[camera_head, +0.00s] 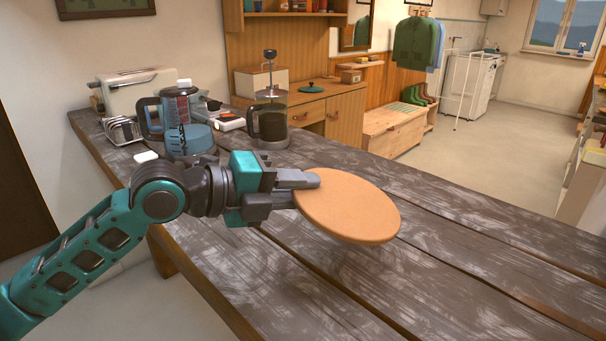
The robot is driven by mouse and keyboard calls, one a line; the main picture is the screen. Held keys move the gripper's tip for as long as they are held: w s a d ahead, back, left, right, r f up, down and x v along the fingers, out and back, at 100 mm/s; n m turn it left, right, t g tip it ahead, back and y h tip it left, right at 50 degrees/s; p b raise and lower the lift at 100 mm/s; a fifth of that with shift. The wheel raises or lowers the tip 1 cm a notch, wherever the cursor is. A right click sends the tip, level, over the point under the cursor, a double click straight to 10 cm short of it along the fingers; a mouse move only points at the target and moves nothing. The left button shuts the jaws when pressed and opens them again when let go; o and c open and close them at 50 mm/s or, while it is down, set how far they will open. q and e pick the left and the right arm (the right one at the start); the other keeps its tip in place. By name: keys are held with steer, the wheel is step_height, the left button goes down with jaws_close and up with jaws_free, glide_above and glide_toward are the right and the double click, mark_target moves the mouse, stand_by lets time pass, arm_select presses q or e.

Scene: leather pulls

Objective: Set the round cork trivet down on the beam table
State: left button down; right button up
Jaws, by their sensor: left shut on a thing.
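The round cork trivet (350,207) is a flat orange-tan disc over the middle of the beam table (480,235). My left gripper (300,187) is shut on the trivet's left edge, with one finger showing on top of it. The trivet looks slightly tilted, and its near right rim sits close over the dark, worn planks. I cannot tell for sure whether it touches the wood. My right gripper is not in view.
A small white block (146,156) lies near the left edge. The planks right of the trivet are clear.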

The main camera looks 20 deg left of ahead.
arm_select(q)
steer(key=shift+s+f+b, duration=0.1)
steer(key=shift+f+b, duration=2.15)
steer(key=shift+f, duration=0.9)
steer(key=c, duration=0.8)
jaws_free()
steer(key=shift+c, duration=0.2)
steer(key=shift+s, duration=0.1)
